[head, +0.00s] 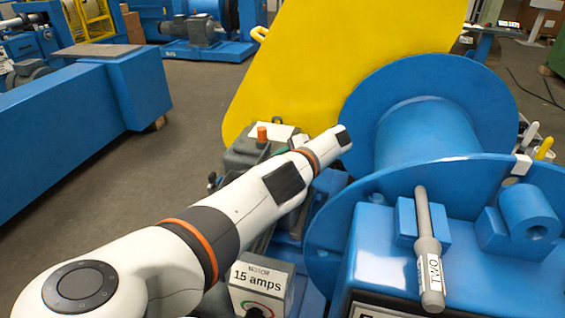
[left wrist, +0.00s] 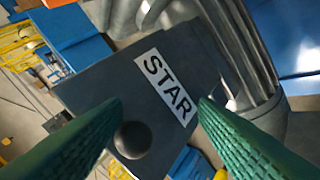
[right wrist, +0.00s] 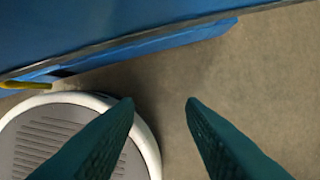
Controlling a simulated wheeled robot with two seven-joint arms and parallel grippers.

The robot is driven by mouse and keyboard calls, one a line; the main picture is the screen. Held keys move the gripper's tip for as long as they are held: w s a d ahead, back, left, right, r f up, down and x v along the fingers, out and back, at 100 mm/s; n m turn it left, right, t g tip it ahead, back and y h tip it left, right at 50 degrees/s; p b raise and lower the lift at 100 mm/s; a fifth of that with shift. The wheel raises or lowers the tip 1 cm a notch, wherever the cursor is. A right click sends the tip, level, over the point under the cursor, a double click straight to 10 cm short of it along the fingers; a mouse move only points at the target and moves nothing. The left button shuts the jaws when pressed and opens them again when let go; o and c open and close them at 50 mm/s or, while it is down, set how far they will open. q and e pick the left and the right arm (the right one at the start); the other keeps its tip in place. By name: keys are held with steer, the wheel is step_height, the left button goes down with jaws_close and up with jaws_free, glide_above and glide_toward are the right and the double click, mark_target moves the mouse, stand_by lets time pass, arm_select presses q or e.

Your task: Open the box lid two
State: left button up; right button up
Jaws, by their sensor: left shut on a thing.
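In the left wrist view, my left gripper (left wrist: 160,106) has its green fingers on either side of a dark grey plate-like part (left wrist: 105,88). The part bears a white label reading "STAR" (left wrist: 166,87) and a dark round knob (left wrist: 132,139). The fingers are shut on this part, though the exact contact is hard to see. In the head view my left arm reaches towards the blue spool, and its gripper is hidden. No box lid marked two is clearly visible. My right gripper (right wrist: 160,102) is open and empty above the floor.
A blue spool (head: 430,135) and yellow guard (head: 310,65) stand beyond my left arm. A "MOTOR 15 amps" panel (head: 262,280) is below it. A long blue beam (head: 85,120) stands at left. Open floor (head: 180,190) lies between.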

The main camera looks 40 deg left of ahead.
arm_select(q)
steer(key=shift+s+d+f, duration=0.1)
steer(key=shift+s+f, duration=0.1)
steer(key=b+v, duration=0.3)
steer(key=v, duration=0.4)
steer(key=shift+w+r+b, duration=0.25)
steer(key=shift+r+b, duration=0.1)
arm_select(e)
steer(key=v, duration=0.8)
steer(key=shift+d+t, duration=0.2)
steer(key=shift+t, duration=0.1)
arm_select(q)
steer(key=shift+d, duration=0.1)
arm_select(e)
steer(key=shift+w, duration=0.15)
